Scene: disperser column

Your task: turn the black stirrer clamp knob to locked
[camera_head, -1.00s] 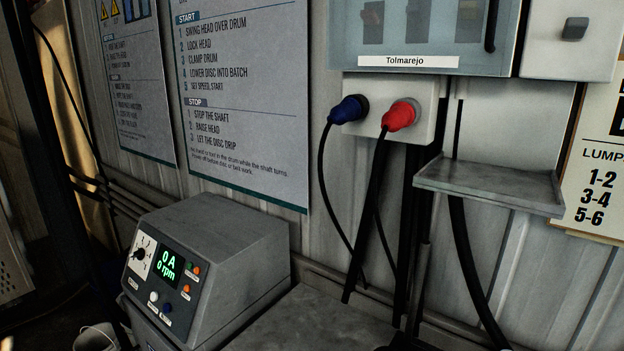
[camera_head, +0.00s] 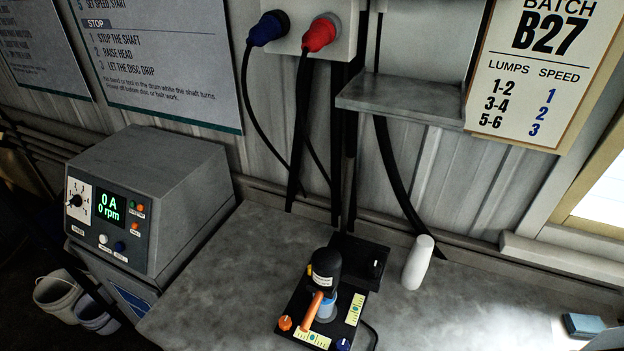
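The black clamp knob cannot be told apart for certain in this view. A small black device (camera_head: 290,312) stands on the grey bench, with a black rounded head (camera_head: 326,268), an orange bar (camera_head: 312,310) leaning against its front and a light blue part (camera_head: 327,306) below the head. Its base carries an orange knob (camera_head: 285,322), a blue knob (camera_head: 343,344) and pale yellow scale labels (camera_head: 312,338). A black block (camera_head: 352,255) with a small dark knob-like piece (camera_head: 375,268) adjoins it at the back. Neither gripper is in view.
A grey control box (camera_head: 160,190) reading 0 A, 0 rpm stands left on the bench (camera_head: 215,290). A white cylinder (camera_head: 418,262) stands right of the device. A shelf (camera_head: 402,98) juts from the wall above. A blue block (camera_head: 583,325) lies at far right.

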